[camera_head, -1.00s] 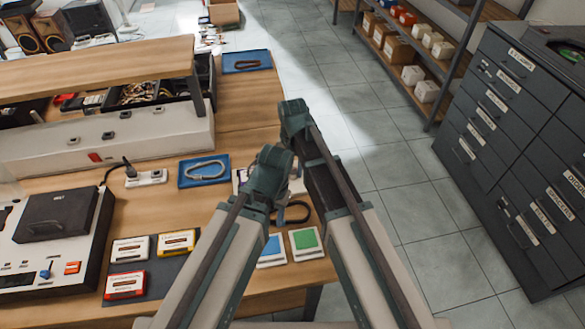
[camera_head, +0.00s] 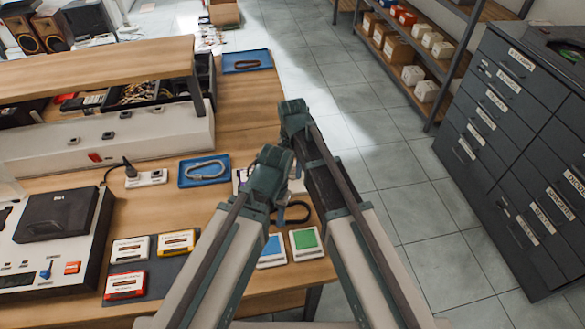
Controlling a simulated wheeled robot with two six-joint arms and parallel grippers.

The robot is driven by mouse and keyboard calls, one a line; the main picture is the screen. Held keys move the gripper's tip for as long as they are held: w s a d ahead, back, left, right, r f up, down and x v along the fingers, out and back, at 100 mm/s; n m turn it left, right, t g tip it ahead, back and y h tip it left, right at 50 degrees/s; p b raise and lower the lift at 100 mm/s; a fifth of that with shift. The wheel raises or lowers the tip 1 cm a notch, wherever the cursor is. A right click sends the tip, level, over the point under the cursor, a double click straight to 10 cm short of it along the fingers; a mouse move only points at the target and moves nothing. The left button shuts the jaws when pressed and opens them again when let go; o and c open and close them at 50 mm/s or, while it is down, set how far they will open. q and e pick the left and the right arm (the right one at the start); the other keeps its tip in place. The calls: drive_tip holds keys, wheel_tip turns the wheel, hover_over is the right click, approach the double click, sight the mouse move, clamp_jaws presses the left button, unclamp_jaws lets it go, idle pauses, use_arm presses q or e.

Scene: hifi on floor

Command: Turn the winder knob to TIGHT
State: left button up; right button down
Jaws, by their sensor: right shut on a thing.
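My two arms come up from the bottom, with the left arm's bent joint in front of the middle of the bench and the right arm's beside it. They cover most of the work spot between them. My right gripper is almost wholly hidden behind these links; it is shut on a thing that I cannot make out. My left gripper is hidden. A pale piece with a purple edge (camera_head: 239,180) shows just left of the left arm's joint.
The wooden bench (camera_head: 243,107) holds blue trays (camera_head: 187,181), cassettes (camera_head: 177,242), a blue and a green card (camera_head: 304,239), a black cable loop and a deck (camera_head: 58,213) with a blue knob (camera_head: 46,271). A dark drawer cabinet (camera_head: 505,150) stands right; tiled floor (camera_head: 400,205) is clear between.

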sight(293, 170)
drive_tip(key=shift+c, duration=2.1)
unclamp_jaws()
use_arm(q)
drive_tip(key=shift+r, duration=0.1)
wheel_tip(293, 170, up, 14)
drive_tip(key=p, duration=1.3)
drive_tip(key=shift+f+p, duration=0.2)
drive_tip(key=shift+p, duration=0.2)
use_arm(e)
wheel_tip(293, 170, up, 14)
drive_tip(key=shift+f, duration=0.15)
